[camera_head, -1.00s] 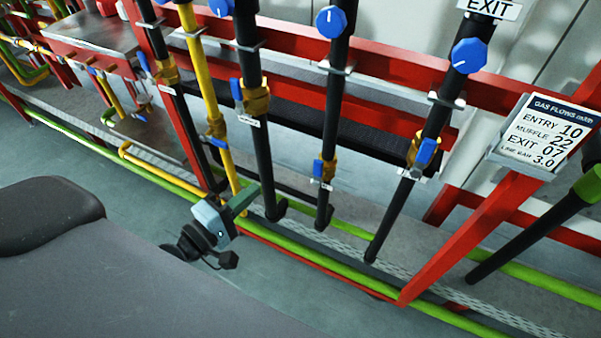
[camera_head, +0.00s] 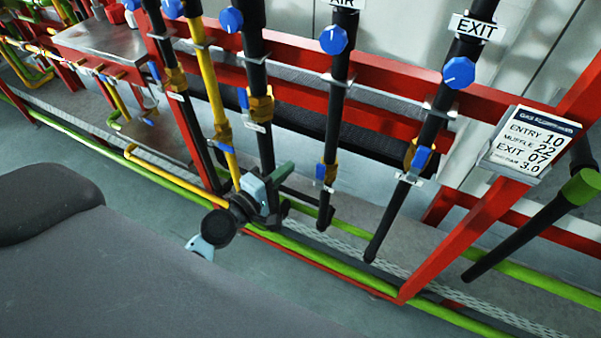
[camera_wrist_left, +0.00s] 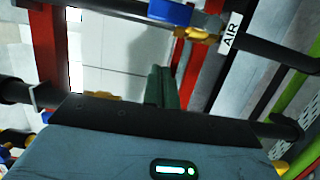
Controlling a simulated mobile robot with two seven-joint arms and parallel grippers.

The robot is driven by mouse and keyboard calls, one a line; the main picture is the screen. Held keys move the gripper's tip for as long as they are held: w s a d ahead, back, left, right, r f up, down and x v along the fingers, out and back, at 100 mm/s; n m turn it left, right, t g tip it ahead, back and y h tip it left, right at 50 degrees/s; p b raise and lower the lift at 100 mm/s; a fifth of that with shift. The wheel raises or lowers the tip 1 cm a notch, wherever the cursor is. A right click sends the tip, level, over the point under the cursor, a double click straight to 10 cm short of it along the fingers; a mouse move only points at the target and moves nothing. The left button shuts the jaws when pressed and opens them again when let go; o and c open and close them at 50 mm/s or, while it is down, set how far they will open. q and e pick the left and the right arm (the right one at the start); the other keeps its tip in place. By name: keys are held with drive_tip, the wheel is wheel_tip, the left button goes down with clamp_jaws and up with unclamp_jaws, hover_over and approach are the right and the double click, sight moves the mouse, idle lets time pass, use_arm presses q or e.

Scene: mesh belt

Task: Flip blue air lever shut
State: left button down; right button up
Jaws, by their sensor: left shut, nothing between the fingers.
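The air pipe (camera_head: 335,110) is black, with an AIR sign (camera_head: 343,3) and a blue round knob (camera_head: 333,40) at its top. Low on it sits a brass valve with a blue lever (camera_head: 321,172); the lever looks roughly in line with the pipe. In the left wrist view the blue lever (camera_wrist_left: 170,12) and brass valve (camera_wrist_left: 198,36) show at the top, beside an AIR tag (camera_wrist_left: 231,33). My left gripper (camera_head: 286,170) is shut and empty, left of the lever and apart from it. Its green fingers (camera_wrist_left: 161,88) point toward the pipe. My right gripper is not in view.
Similar pipes with blue levers stand on both sides, including the EXIT pipe (camera_head: 415,150) and a yellow pipe (camera_head: 215,100). Red rails (camera_head: 390,70) run behind. A slanted red post with a gas-flow sign (camera_head: 530,140) stands right. Green pipes run along the floor.

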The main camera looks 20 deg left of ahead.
sight(320, 178)
use_arm(q)
drive_tip(key=shift+w+d+p, duration=0.15)
drive_tip(key=shift+d+p, duration=0.1)
drive_tip(key=shift+d, duration=0.85)
drive_tip(key=shift+w+d+p, duration=0.15)
drive_tip(key=shift+d+p, duration=0.1)
drive_tip(key=shift+d, duration=0.8)
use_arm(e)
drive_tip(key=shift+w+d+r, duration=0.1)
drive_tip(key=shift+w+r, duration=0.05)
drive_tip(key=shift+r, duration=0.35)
use_arm(q)
drive_tip(key=shift+a, duration=0.1)
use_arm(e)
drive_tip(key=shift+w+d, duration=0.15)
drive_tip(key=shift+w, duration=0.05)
